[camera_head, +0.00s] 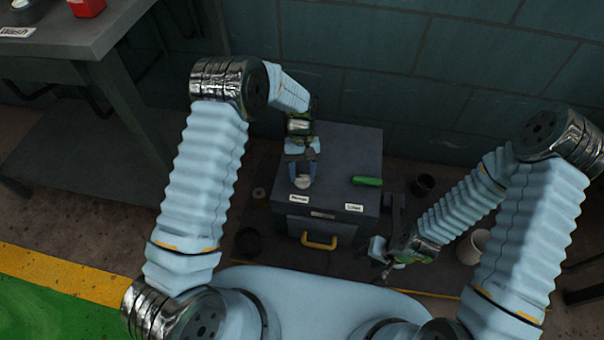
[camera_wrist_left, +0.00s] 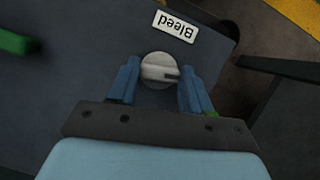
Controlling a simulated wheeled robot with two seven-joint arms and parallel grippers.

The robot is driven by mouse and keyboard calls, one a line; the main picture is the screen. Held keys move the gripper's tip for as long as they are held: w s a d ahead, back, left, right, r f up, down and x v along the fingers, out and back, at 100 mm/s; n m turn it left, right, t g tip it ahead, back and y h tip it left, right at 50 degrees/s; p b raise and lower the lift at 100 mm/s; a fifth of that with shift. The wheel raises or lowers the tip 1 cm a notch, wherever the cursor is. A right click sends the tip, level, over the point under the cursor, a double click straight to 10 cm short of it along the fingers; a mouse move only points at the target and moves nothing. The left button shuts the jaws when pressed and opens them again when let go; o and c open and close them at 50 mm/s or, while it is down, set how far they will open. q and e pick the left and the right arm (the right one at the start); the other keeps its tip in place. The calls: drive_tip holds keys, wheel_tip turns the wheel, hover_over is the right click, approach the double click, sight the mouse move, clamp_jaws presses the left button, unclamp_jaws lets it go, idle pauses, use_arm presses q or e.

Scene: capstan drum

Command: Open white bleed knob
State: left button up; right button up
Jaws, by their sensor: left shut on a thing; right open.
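The white bleed knob (camera_wrist_left: 158,70) is a round knob with a darker slot or pointer mark on its right side in the left wrist view. It sits on top of the dark grey cabinet (camera_head: 345,150), beside a label (camera_wrist_left: 176,26) reading "Bleed". In the head view the knob (camera_head: 302,182) is partly covered by my gripper. My left gripper (camera_wrist_left: 160,88) is shut on the knob, with one blue finger on each side. My right gripper (camera_head: 384,268) is open and empty, low at the cabinet's right front side.
A green handle (camera_head: 367,181) lies right of the knob on the cabinet top, near a second label (camera_head: 354,208). A yellow handle (camera_head: 320,242) is on the cabinet front. A white bucket (camera_head: 472,246) and dark pots (camera_head: 424,185) stand right. A table (camera_head: 110,30) stands left.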

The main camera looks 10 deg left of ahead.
use_arm(q)
drive_tip(key=shift+m+y+b, duration=0.3)
drive_tip(key=shift+m+y, duration=0.2)
drive_tip(key=shift+m, duration=0.6)
drive_tip(key=o, duration=1.1)
drive_tip(key=shift+c, duration=0.2)
drive_tip(key=shift+d, duration=0.1)
drive_tip(key=v, duration=1.4)
drive_tip(key=shift+f, duration=0.15)
